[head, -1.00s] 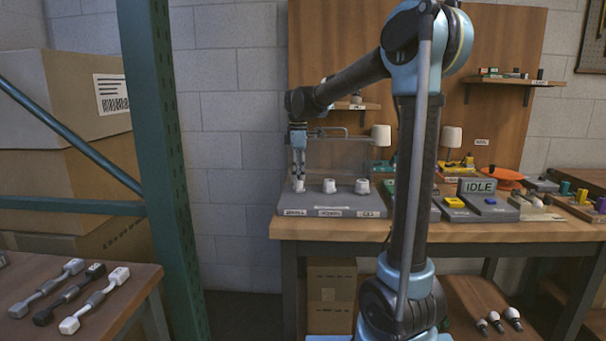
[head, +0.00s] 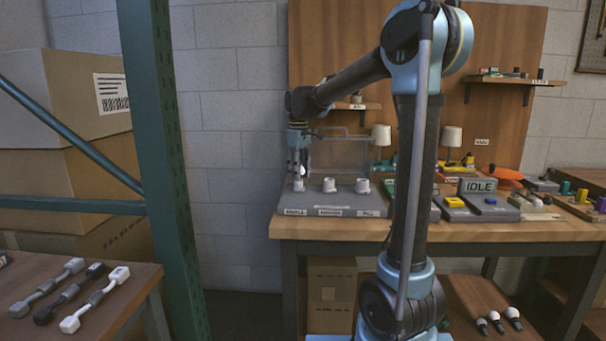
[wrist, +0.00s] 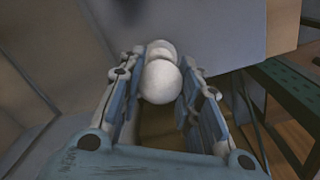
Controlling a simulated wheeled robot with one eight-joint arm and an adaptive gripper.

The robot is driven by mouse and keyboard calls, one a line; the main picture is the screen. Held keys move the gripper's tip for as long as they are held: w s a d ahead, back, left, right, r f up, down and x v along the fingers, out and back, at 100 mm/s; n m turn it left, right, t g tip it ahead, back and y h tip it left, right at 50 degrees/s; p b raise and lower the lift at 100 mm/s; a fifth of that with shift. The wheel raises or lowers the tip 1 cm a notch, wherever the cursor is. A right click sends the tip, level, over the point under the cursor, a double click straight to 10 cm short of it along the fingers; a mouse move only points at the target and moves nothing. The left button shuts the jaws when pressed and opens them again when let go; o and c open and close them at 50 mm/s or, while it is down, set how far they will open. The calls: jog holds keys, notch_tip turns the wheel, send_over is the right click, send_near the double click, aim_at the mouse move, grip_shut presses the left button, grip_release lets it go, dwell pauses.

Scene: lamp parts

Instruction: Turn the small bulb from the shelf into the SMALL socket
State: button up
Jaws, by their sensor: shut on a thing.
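My gripper (head: 301,176) is shut on a white round bulb (head: 304,170), fingers pointing down, above the left socket (head: 299,186) of the grey socket block (head: 335,203). The bulb's globe (wrist: 160,82) shows between my fingers (wrist: 160,95) in the wrist view, with a white rounded piece right behind it, probably the socket. The bulb's base is hidden, so I cannot tell how deep it sits. The left socket's label seems to read SMALL. The middle socket (head: 329,186) and right socket (head: 362,187) look empty.
Several lamps and coloured parts stand on the bench right of the block, near an IDLE sign (head: 480,186). Three bulbs (head: 495,321) lie on a low surface at bottom right. A green post (head: 165,170) stands left of the bench.

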jog(key=m, duration=0.4)
jog(key=shift+w, duration=0.1)
jog(key=o, duration=1)
jog(key=shift+m, duration=0.4)
